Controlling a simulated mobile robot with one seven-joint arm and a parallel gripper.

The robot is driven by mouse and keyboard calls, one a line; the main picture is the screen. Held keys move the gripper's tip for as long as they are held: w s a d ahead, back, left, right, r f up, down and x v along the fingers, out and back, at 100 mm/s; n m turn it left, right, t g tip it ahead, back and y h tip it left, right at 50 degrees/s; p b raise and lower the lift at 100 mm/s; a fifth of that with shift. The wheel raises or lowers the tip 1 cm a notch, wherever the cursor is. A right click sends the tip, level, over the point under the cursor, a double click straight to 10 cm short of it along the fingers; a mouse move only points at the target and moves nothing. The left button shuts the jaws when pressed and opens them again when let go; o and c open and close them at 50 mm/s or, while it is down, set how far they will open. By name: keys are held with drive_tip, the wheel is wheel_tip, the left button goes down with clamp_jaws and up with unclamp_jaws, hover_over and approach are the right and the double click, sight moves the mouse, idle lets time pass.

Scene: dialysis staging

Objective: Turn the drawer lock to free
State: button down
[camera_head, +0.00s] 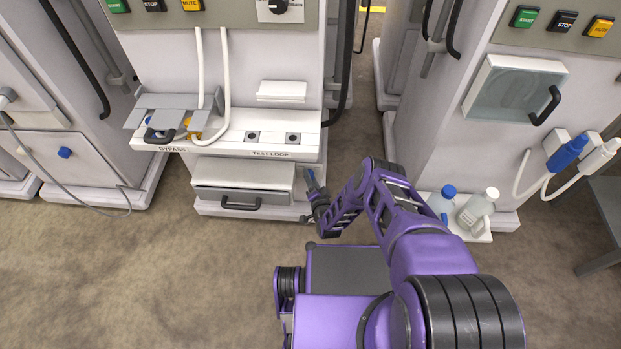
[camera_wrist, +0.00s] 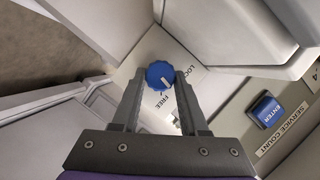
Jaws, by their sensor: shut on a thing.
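The drawer lock is a round blue knob (camera_wrist: 159,74) with a short white mark, on a pale panel in the wrist view. The printed words LOCK and FREE stand beside it; the mark seems to point between them. My gripper (camera_wrist: 160,82) is shut on the knob, one finger on each side. In the head view my gripper (camera_head: 312,190) is low at the right end of the drawer (camera_head: 243,183), by the machine's right front corner. The drawer has a dark handle and looks shut.
A shelf marked BYPASS and TEST LOOP (camera_head: 228,147) juts out above the drawer. Two bottles (camera_head: 463,208) stand on a ledge right of my arm. The floor at left is clear.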

drive_tip(key=shift+w+m, duration=0.1)
drive_tip(key=shift+m, duration=0.4)
drive_tip(key=shift+c, duration=2.1)
unclamp_jaws()
drive_tip(key=shift+s+d, duration=0.1)
drive_tip(key=shift+s, duration=0.15)
